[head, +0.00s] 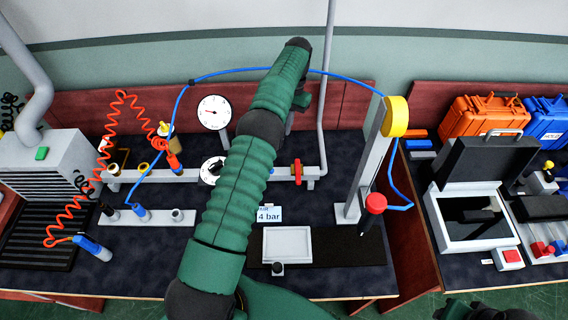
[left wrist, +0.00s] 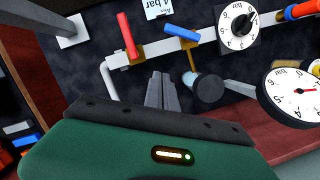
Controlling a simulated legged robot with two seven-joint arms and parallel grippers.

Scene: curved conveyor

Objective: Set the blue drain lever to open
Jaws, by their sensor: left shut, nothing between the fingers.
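The blue drain lever (left wrist: 182,32) shows in the left wrist view, on a brass fitting on the white pipe (left wrist: 150,52). It lies slanted, closer to along the pipe than across it. A dark round cup (left wrist: 207,88) is right of the fingers. In the head view, my left arm reaches over the bench; the fingertips are not clear there.
A red lever (head: 297,172) is on the same pipe, crosswise. Gauges (head: 214,112) stand left of my arm. A grey post (head: 366,160) with a yellow wheel (head: 396,116) and a white tray (head: 287,244) are to the right. A thin grey upright pipe (head: 325,90) rises behind.

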